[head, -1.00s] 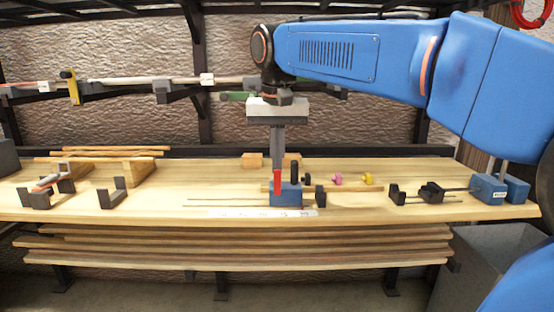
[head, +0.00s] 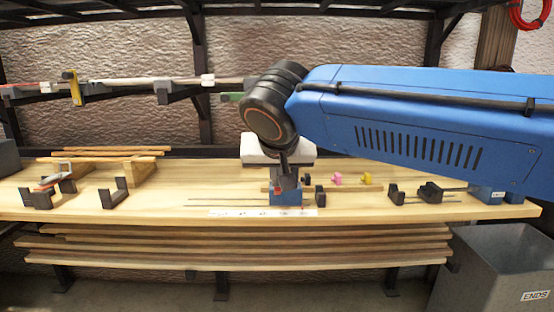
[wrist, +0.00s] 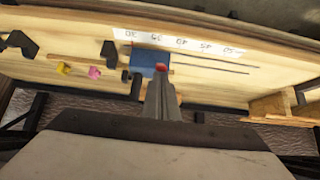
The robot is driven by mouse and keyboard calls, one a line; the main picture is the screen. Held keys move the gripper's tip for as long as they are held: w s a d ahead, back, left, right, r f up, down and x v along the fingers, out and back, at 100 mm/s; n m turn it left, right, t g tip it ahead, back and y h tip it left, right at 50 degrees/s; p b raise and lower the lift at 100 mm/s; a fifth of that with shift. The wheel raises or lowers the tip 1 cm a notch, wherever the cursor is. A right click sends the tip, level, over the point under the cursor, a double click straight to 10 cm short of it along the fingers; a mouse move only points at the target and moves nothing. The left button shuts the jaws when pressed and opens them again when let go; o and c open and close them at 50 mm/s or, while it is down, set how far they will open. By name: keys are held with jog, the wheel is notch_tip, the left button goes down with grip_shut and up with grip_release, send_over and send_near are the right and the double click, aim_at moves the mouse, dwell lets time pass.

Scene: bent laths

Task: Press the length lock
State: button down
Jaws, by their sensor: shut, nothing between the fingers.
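The blue stop block (head: 286,198) sits on the bench near its front edge, by the printed scale strip. A red part (head: 278,190), seemingly the length lock, shows at the block. In the wrist view the blue block (wrist: 146,62) is just beyond my fingertips, with the red part (wrist: 160,68) at their end. My gripper (head: 285,182) is shut and empty, pointing down over the block. Its grey fingers (wrist: 160,80) reach to the red part; I cannot tell whether they touch it. The gripper hides part of the block in the head view.
A scale strip (head: 262,212) and thin rods lie at the front. Dark brackets (head: 114,193) stand left. A grey bin (head: 490,275) stands below right. The bench middle-left is clear.

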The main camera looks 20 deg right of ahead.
jog(key=shift+s+a+f+t, duration=0.1)
jog(key=shift+s+f+t, duration=0.1)
jog(key=shift+t, duration=0.1)
jog(key=shift+s+f, duration=0.2)
jog(key=shift+s+a, duration=0.1)
jog(key=shift+s, duration=0.05)
jog(key=shift+s+a+r, duration=0.15)
jog(key=shift+s+r, duration=0.1)
jog(key=shift+s, duration=0.3)
